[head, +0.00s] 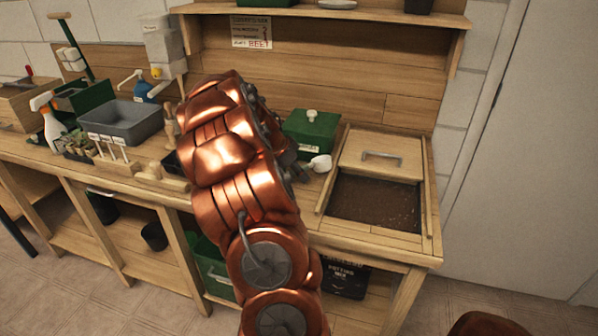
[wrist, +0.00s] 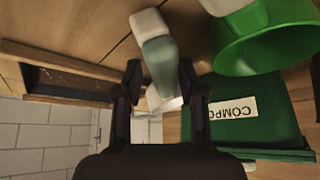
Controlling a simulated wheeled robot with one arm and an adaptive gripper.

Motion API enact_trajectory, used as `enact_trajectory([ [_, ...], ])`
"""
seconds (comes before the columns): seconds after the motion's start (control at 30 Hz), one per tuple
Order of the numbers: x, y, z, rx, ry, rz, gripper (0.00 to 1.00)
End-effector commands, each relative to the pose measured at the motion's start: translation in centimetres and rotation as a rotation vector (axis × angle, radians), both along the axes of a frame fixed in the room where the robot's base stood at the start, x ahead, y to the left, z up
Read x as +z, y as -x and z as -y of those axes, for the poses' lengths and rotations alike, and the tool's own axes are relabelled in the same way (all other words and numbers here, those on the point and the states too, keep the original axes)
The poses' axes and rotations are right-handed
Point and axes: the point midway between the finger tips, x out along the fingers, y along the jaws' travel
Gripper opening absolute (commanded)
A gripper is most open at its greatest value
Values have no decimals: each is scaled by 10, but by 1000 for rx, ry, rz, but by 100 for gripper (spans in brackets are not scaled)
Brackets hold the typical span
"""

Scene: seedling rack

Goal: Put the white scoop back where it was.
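The white scoop (head: 320,163) shows in the head view just right of my copper arm, in front of the green lidded box (head: 311,133). In the wrist view, which is upside down, the scoop's grey-green handle (wrist: 160,68) with a pale end lies between my gripper's dark fingers (wrist: 160,82). The fingers sit close on both sides and look shut on it. A white part shows beyond the fingers. My gripper is mostly hidden behind my arm in the head view. I cannot tell whether the scoop touches the bench.
A soil bin (head: 375,203) with a wooden lid (head: 381,155) is to the right. The green box, labelled COMPOST, is close to my gripper in the wrist view (wrist: 255,112). A bright green container (wrist: 262,38) is beside it. A grey basin (head: 124,122) stands left.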

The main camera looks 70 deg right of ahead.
Motion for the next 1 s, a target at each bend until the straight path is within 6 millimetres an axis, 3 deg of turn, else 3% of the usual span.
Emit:
enact_trajectory([
  [0.33, 1, 0, 0, 0, 0, 0, 46],
  [0.57, 13, -1, -1, 0, 0, 0, 46],
  [1.0, 83, -31, -35, 3, 6, 4, 46],
])
